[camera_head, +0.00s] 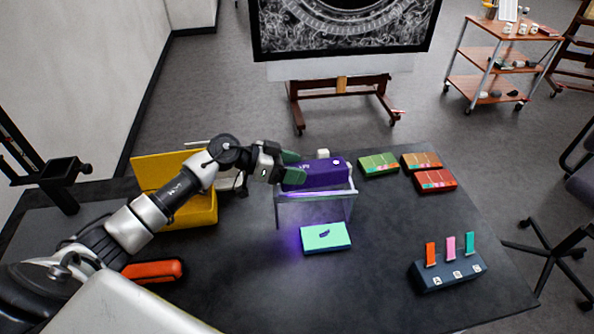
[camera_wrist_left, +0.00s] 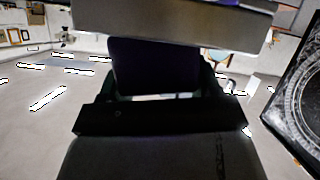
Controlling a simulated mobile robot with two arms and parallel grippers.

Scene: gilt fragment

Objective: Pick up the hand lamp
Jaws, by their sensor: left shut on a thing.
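The hand lamp, a purple box-shaped body (camera_head: 318,174), is at the middle of the table in the head view. My left gripper (camera_head: 291,168) is shut on its left end, with green fingertips on either side. In the left wrist view the lamp shows as a dark block (camera_wrist_left: 155,68) between the fingers. A clear stand (camera_head: 315,210) is directly under the lamp; I cannot tell whether they touch. A violet glow falls on the table below. My right gripper is not in view.
A mint-green card (camera_head: 325,237) lies in front of the stand. A yellow open box (camera_head: 198,212) is at left, near an orange object (camera_head: 153,271). Green (camera_head: 379,165) and orange-red boxes (camera_head: 435,181) lie at right. A dark holder (camera_head: 448,274) with coloured tabs is front right.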

